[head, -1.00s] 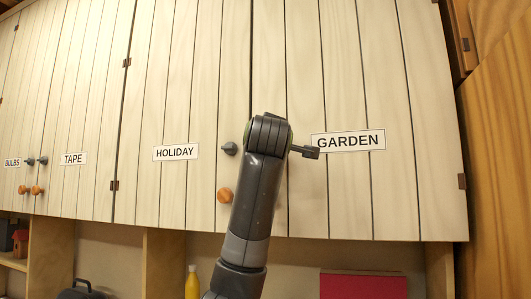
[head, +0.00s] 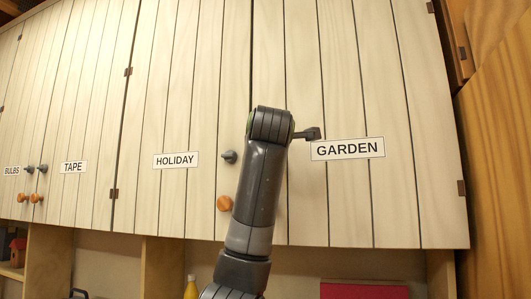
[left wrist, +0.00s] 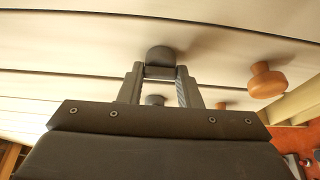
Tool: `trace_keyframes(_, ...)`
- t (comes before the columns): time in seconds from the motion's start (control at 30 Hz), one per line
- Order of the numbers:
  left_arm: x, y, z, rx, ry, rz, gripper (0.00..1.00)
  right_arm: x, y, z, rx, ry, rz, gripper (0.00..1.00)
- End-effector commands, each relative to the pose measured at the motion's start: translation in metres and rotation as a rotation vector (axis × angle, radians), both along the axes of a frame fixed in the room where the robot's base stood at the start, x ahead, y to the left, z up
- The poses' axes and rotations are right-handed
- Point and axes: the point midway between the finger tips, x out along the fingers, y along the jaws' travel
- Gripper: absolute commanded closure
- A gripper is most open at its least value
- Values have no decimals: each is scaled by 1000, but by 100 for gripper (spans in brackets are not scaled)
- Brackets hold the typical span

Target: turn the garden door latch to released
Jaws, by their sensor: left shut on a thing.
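The GARDEN label (head: 347,149) marks the right-hand cabinet door (head: 375,210) in the head view. My left arm rises in front of this door, and its wrist hides the garden latch and the gripper there. In the left wrist view, my left gripper (left wrist: 160,73) is shut on the dark grey garden door latch (left wrist: 161,56), whose rounded end shows between the fingertips. The way the latch points cannot be told. My right gripper is in neither view.
The holiday latch (head: 229,157) and its wooden knob (head: 224,202) are just left of my arm. A nearer wooden knob (left wrist: 266,80) stands right of my gripper in the wrist view. A yellow bottle (head: 191,290) and red item (head: 363,291) sit below the doors.

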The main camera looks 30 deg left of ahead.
Motion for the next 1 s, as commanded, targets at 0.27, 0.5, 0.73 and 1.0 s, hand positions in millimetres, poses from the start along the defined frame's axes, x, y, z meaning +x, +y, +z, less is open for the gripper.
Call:
trace_keyframes(0.27, 0, 0, 0, -1, 1, 0, 57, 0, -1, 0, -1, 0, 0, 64)
trace_keyframes(0.5, 0, 0, 0, 0, 1, 0, 47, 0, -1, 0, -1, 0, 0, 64)
trace_keyframes(0.73, -6, -4, -2, 1, -1, 0, 47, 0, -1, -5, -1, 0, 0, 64)
trace_keyframes(1.0, -49, -37, -5, 1, -5, -4, 47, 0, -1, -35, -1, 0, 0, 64)
